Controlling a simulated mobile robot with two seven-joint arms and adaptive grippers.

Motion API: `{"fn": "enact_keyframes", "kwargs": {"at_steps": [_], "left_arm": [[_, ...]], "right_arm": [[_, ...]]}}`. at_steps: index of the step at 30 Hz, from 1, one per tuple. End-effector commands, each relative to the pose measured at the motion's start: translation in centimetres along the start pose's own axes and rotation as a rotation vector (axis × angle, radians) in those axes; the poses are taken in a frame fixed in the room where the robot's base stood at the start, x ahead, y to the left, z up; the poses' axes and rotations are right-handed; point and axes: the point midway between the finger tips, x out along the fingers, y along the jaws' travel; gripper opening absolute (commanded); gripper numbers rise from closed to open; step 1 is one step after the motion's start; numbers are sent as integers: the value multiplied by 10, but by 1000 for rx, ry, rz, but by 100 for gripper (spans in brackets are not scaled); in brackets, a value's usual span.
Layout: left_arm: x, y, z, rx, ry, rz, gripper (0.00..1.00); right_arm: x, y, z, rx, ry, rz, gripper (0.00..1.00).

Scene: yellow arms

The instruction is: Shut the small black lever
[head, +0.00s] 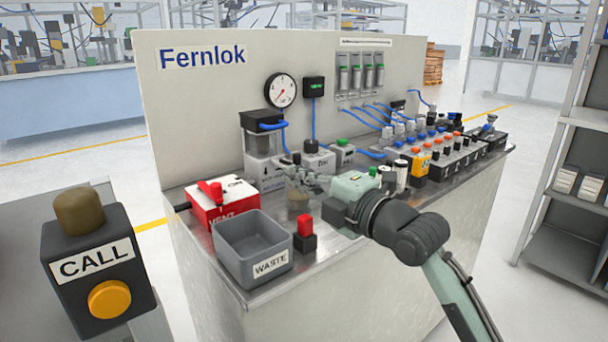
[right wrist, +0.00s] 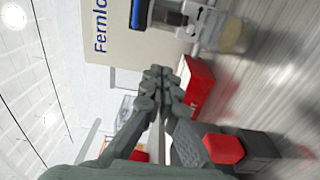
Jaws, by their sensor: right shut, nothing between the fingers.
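My right gripper (head: 305,180) reaches in from the right over the bench. Its fingers are together and empty, above the bench middle near a beige cup (head: 298,207). In the right wrist view the shut fingers (right wrist: 160,76) point toward the panel, with the red VENT box (right wrist: 199,85) beyond and beside them. I cannot clearly single out the small black lever. A small black handle (head: 182,207) sticks out at the left of the red VENT box (head: 222,205). A dark part (head: 490,118) stands at the far right end of the valve row. My left gripper is not in view.
A grey WASTE bin (head: 252,250) and a red-topped black block (head: 305,236) stand at the bench's front edge. The upright Fernlok panel (head: 215,100) closes off the back. Several valves with blue tubes fill the right side. A CALL box (head: 97,252) stands left, apart from the bench.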

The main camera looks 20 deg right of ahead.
Motion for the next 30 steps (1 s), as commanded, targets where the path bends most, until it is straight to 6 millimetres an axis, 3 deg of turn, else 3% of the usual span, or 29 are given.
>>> {"fn": "enact_keyframes", "kwargs": {"at_steps": [3,10,12,18,30], "left_arm": [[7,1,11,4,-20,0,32],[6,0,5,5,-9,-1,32],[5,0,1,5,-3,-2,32],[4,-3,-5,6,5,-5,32],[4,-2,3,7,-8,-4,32]], "right_arm": [[28,2,0,6,0,4,0],[72,1,2,3,0,1,0],[65,-1,16,0,-3,-2,0],[58,0,34,-1,-1,0,0],[56,0,38,-1,0,0,0]]}}
